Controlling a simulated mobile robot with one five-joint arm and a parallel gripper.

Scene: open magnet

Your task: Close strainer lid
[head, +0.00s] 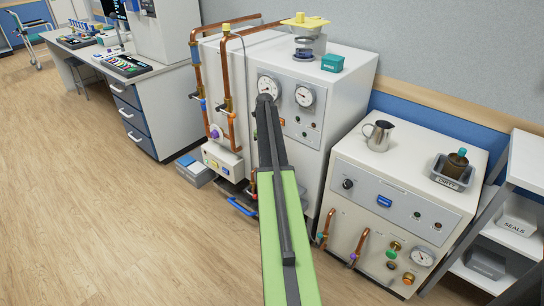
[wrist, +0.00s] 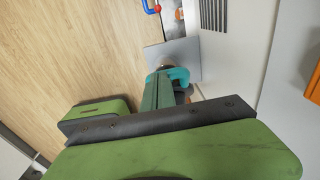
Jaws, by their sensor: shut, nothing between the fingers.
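No part is clearly marked as the strainer or its lid. In the wrist view, a flat grey square plate (wrist: 186,53) lies just beyond my gripper (wrist: 170,77), beside the white cabinet side; I cannot tell whether it is the lid or whether they touch. My gripper's fingers are shut, with nothing seen between them. In the head view, my green arm with its dark bar reaches up in front of the cabinet, and the gripper itself cannot be made out there. A clear vessel with a yellow top (head: 305,22) stands on the tall white cabinet (head: 340,95).
Copper pipes (head: 229,80) run down the cabinet's left part, above a blue handle (head: 242,207). A lower white cabinet (head: 350,245) at right carries a metal jug (head: 379,136) and a grey tray (head: 437,172). A grey box (head: 196,170) is on the floor. The wooden floor at left is clear.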

